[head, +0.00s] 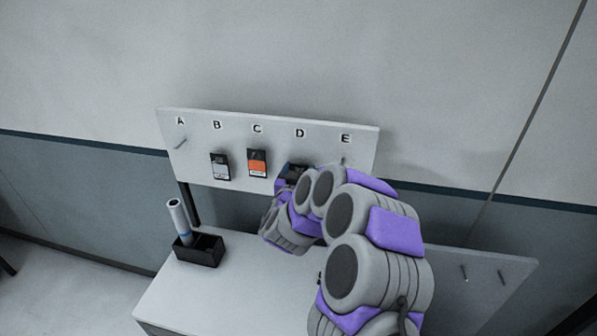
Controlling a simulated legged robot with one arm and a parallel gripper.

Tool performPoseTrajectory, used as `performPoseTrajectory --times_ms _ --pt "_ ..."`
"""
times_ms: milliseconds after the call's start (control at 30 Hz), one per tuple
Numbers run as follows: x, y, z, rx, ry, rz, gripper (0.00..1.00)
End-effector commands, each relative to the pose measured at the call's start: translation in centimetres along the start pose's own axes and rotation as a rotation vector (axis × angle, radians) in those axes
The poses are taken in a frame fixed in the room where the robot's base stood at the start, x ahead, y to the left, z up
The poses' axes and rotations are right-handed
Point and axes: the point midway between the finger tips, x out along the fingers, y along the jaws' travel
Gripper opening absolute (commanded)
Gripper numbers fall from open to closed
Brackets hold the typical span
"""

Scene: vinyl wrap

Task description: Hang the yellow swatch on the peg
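I see no yellow swatch in the head view. A pale board (350,140) on the wall carries the labels A, B, C, D and E. A bare peg (181,142) shows under A, and a thin peg (343,160) shows under E. A grey-blue swatch (220,167) hangs under B and an orange swatch (257,162) under C. A dark item with a bluish part (293,171) shows under D, partly covered by my arm; I cannot tell if it is a swatch or part of my gripper. My gripper's fingers are hidden behind my grey and purple arm.
A white worktop (205,295) stands below the board. A black holder (200,252) with a white roll (179,220) sits at its left. Two small pegs (465,274) show at the right on a pale surface. The worktop's front left is clear.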

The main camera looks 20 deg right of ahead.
Motion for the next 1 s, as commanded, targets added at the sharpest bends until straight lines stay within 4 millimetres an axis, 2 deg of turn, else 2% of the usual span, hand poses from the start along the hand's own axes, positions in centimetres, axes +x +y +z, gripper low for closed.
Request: performPoseTrajectory --times_ms 33,367,1000 --pt "-0.1 -0.1 0.0 0.000 0.000 -0.001 0.65" --pt "-0.1 -0.2 0.0 -0.001 0.001 -0.001 0.34" --pt "-0.1 -0.1 -1.1 -0.001 0.000 -0.002 0.34"
